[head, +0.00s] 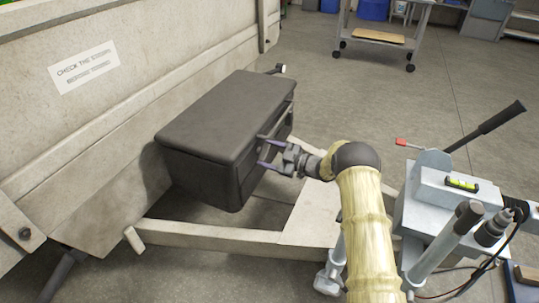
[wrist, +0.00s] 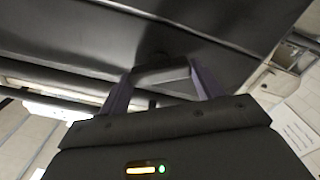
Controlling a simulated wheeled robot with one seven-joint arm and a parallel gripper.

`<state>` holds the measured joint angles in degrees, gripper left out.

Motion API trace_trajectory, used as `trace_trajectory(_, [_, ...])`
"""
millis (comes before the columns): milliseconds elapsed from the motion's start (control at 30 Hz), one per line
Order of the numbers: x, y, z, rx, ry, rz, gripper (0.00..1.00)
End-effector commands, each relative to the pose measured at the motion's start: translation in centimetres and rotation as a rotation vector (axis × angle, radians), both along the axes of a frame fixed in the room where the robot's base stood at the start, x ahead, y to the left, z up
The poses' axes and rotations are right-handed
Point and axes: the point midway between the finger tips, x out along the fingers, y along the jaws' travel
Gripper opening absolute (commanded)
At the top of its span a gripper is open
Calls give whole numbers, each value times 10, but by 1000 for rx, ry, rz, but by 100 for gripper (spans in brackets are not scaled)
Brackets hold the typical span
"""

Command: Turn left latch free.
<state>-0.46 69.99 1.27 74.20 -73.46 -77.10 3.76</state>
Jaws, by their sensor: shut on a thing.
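A dark grey toolbox (head: 225,115) with a rounded lid sits on the trailer frame against the pale trailer wall. My gripper (head: 264,151) reaches its front face from the right, with both purple fingers pointing at the box. In the wrist view, the fingers of my gripper (wrist: 161,82) stand on either side of a dark grey latch piece (wrist: 162,74) and are shut on it. The latch lies against the dark box surface (wrist: 215,22). In the head view the latch is too small and dark to make out clearly.
Pale frame beams (head: 215,236) run below and in front of the box. A grey jack unit (head: 440,205) with levers stands at the right, close to my arm. A wheeled cart (head: 382,30) is at the back. The floor behind the box is clear.

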Motion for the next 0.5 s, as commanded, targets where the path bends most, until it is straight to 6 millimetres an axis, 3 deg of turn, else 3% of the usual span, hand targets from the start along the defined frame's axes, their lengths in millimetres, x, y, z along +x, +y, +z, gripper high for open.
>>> trace_trajectory(500, [-1, 0, -5, -170, -459, -1, 43])
